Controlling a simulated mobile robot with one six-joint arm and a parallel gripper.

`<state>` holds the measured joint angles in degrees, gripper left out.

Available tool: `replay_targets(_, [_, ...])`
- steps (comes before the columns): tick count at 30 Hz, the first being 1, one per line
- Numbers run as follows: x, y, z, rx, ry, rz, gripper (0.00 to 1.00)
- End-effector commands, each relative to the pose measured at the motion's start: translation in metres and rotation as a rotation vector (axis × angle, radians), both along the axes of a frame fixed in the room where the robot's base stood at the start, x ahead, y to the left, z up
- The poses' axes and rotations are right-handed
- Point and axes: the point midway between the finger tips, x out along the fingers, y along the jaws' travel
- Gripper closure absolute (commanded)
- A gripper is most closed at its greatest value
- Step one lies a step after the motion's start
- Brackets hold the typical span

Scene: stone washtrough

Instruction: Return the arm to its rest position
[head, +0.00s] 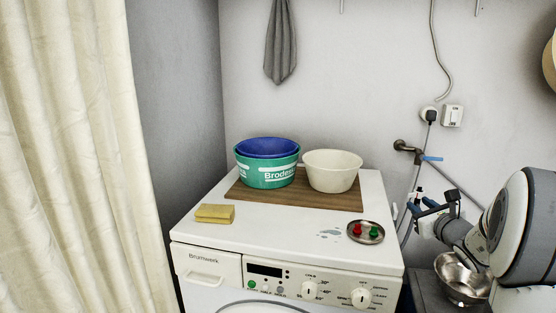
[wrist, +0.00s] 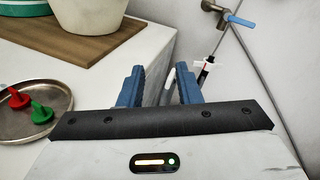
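My gripper (head: 428,207) is at the right in the head view, raised beside the right edge of the washing machine. In the wrist view my gripper (wrist: 159,88) shows two blue fingers standing apart with nothing held between them. The gripper is open and empty. My arm comes in from the right edge of the head view and hides part of the wall and trough area behind it.
The white washing machine (head: 285,223) bears a wooden board (head: 290,199) with a green tub (head: 268,178) and cream bowl (head: 331,172), a yellow sponge (head: 215,213), and a metal dish (head: 370,239) with red and green pieces. A tap (head: 404,146) and metal bowl (head: 463,282) are right.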

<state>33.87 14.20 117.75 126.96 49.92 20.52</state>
Motion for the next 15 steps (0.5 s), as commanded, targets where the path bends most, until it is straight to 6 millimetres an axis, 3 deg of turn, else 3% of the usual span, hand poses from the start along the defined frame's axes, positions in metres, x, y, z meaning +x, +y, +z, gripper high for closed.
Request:
replay_targets(1, [-0.002, 0.018, 0.012, -0.042, 0.011, 0.05, 0.69])
replay_targets(5, [-0.014, 0.071, 0.029, -0.186, 0.053, 0.208, 0.69])
replay_targets(8, [-0.033, 0.123, 0.044, -0.348, 0.088, 0.379, 0.69])
replay_targets(12, [-0.078, 0.193, 0.058, -0.619, 0.132, 0.657, 0.69])
replay_targets(15, [-0.117, 0.23, 0.064, -0.821, 0.152, 0.85, 0.69])
